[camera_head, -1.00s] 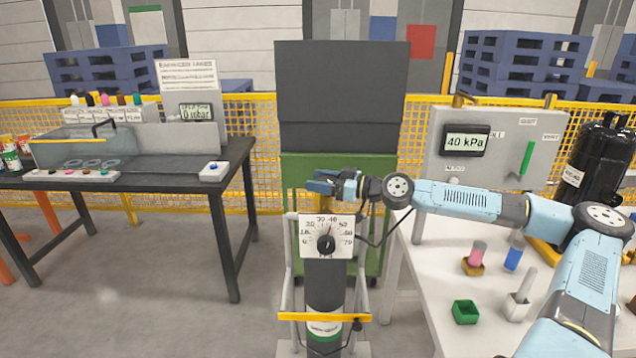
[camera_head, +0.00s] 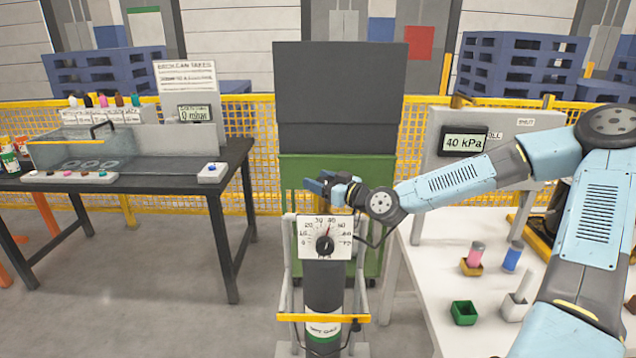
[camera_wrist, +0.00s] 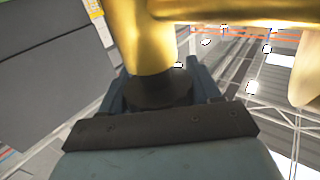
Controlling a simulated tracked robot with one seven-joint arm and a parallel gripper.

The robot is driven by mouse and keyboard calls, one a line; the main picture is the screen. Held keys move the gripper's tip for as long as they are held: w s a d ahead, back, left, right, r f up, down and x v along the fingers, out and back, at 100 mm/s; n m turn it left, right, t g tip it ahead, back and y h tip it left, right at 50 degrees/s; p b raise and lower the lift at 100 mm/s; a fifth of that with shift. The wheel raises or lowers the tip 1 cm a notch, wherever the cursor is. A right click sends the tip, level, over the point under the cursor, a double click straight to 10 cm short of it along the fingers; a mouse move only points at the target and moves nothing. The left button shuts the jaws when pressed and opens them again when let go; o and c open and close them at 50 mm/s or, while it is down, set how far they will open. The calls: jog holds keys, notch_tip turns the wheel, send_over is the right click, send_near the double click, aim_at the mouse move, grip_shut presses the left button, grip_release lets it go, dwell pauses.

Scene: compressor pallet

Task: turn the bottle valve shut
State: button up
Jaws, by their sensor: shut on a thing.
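The dark gas bottle (camera_head: 323,285) stands upright in a trolley frame, with a green and white label low on it. A white dial gauge (camera_head: 325,237) sits in front of its top, needle near 40. My gripper (camera_head: 325,185) is at the bottle's top, behind and above the gauge. The brass valve body (camera_wrist: 150,40) fills the top of the wrist view. Its dark round valve knob (camera_wrist: 158,92) sits between my blue jaws, which are shut on it.
A panel display (camera_head: 465,142) reads 40 kPa at right. The white table (camera_head: 440,265) holds small coloured parts and a green box (camera_head: 464,312). A green cabinet (camera_head: 340,170) stands behind the bottle. A dark bench (camera_head: 130,180) is at left, with clear floor between it and the bottle.

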jog(key=shift+w+d+m+t+h, duration=0.15)
jog(key=shift+m+t+h, duration=0.45)
jog(key=shift+t+h, duration=0.1)
jog(key=o, duration=1)
jog(key=shift+c, duration=0.2)
